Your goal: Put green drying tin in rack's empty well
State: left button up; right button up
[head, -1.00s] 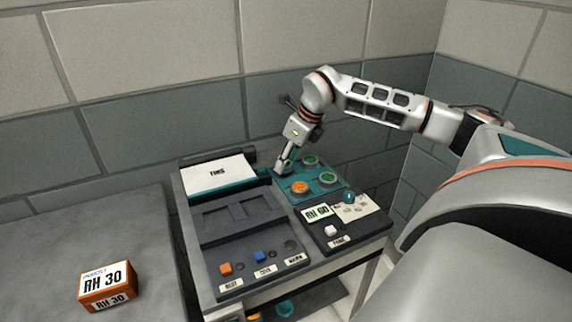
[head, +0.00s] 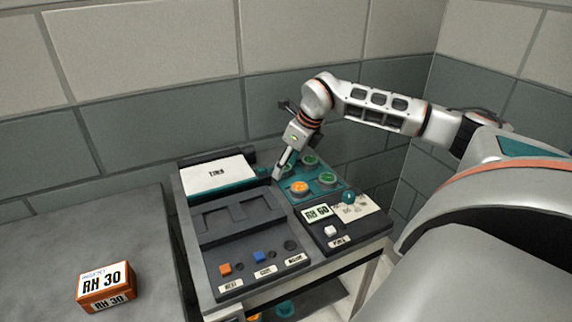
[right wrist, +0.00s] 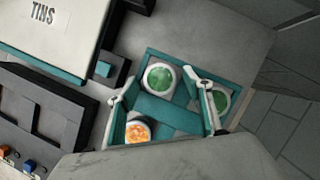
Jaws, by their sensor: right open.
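The teal rack (head: 311,178) stands at the back right of the bench unit. My left gripper is not in view.
A white-topped box marked TINS (head: 220,176) stands left of the rack. A dark tray (head: 238,216) and a control panel with a display (head: 317,213) lie in front. An orange RH 30 box (head: 106,286) sits on the grey table at left. Walls are close behind.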

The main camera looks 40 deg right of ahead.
jog(key=shift+r, duration=0.3)
jog(key=p+v, duration=0.1)
jog(key=v, duration=1)
jog(key=shift+s+r, duration=0.25)
jog(key=shift+r, duration=0.1)
jog(key=shift+f, duration=0.1)
